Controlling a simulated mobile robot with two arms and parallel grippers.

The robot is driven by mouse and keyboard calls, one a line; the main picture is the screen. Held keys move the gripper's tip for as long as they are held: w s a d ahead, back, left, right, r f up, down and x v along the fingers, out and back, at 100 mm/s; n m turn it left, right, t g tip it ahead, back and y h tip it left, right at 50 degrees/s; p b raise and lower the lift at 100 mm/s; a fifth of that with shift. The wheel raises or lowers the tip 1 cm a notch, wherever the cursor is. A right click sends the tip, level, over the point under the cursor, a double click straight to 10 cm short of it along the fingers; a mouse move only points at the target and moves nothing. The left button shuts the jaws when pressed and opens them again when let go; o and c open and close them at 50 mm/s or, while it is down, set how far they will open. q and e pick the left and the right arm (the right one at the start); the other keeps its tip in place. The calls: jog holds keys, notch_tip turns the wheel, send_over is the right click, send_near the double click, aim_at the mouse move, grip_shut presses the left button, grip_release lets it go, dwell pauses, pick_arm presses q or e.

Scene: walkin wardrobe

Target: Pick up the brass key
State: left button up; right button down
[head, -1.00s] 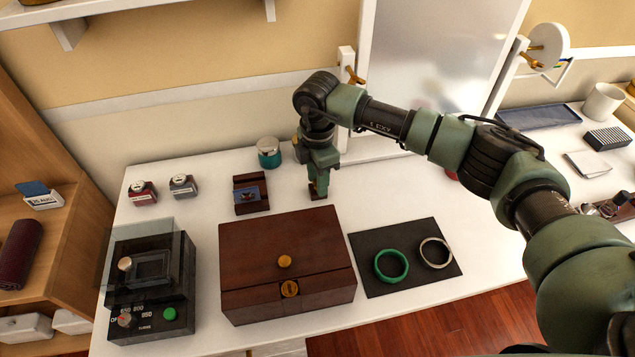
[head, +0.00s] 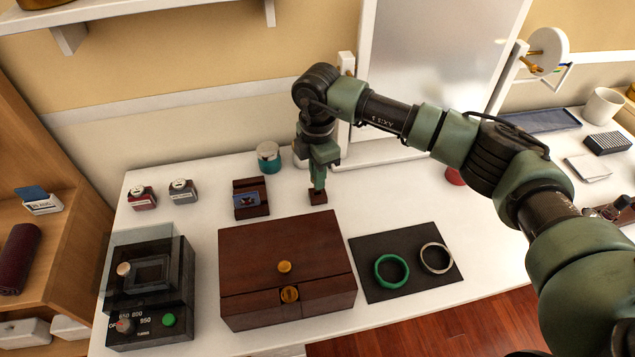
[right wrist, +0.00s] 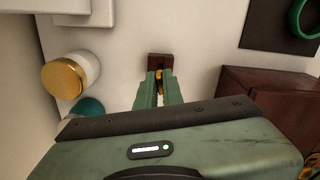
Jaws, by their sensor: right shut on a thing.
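The brass key (right wrist: 160,80) shows as a small gold sliver between the fingers of my right gripper (right wrist: 159,77) in the right wrist view. The fingers are shut on it. Most of the key is hidden by the fingers. Just beneath the fingertips is a small dark wooden block (right wrist: 159,61), which stands on the white table in the head view (head: 318,198). In the head view my right gripper (head: 318,186) points straight down over this block. I cannot tell whether the key is still in contact with the block. My left gripper is not in view.
A wooden box (head: 285,250) with brass knob stands in front of the gripper. A dark mat (head: 408,285) with two bangles lies to its right. A teal-and-white jar (head: 268,157) and a small wooden stand (head: 251,210) are to the left. A mirror panel (head: 430,75) stands behind.

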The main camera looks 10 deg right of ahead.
notch_tip(320, 180, up, 18)
jog(key=b, duration=0.1)
jog(key=shift+f, duration=0.25)
dwell(0.4)
